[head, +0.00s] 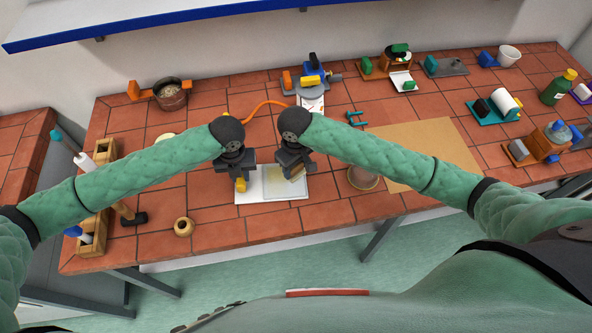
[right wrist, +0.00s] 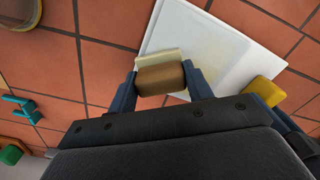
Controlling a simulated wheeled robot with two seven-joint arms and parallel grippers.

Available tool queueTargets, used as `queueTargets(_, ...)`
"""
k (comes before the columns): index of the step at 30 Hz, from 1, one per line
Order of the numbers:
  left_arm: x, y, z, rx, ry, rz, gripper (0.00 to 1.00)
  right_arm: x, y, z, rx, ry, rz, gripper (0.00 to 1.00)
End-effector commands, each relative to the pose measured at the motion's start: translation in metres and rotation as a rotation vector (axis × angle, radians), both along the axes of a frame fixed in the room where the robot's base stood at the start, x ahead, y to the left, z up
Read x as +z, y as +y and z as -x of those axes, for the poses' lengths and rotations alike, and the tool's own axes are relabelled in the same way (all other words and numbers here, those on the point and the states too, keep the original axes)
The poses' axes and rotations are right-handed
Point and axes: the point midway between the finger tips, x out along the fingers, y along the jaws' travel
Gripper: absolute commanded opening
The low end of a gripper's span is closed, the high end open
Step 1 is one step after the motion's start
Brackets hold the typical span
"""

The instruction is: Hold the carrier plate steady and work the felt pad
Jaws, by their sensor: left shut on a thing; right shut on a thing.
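The white carrier plate (head: 246,193) lies flat on the tiled bench, with a pale sheet or pane (head: 284,190) on its right part. The plate also shows in the right wrist view (right wrist: 228,75). My left gripper (head: 241,180) is shut on a yellow grip (right wrist: 265,90) at the plate's far-left area. My right gripper (right wrist: 160,84) is shut on the felt pad, a brown block (right wrist: 160,78) with a cream layer on its far side. The pad is at the plate's edge in the right wrist view; whether it touches the plate cannot be told.
A brown mat (head: 420,150) lies to the right, and a round dish (head: 363,178) stands between it and the plate. A wooden rack (head: 92,225) with bottles, a hammer (head: 130,215) and a small wooden ring (head: 184,227) are left. An orange cable (head: 262,104) runs behind my grippers.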

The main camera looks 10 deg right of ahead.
Motion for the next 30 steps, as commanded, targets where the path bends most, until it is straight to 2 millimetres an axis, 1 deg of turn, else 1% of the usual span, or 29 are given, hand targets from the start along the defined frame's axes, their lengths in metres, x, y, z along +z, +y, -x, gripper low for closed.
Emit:
queueTargets(3,0.0,0.0,0.0,0.0,0.0,0.0,0.0,0.0,-0.001,-0.008,0.0,-0.001,0.0,0.23)
queueTargets(11,0.0,0.0,0.0,0.0,0.0,0.0,0.0,0.002,-0.001,-0.008,0.0,-0.001,0.0,0.23)
queueTargets(14,0.0,0.0,0.0,0.0,0.0,0.0,0.0,0.008,-0.001,-0.008,0.0,-0.001,0.0,0.23)
queueTargets(30,0.0,0.0,0.0,0.0,0.0,0.0,0.0,0.051,0.0,-0.008,0.0,-0.002,-0.001,0.23)
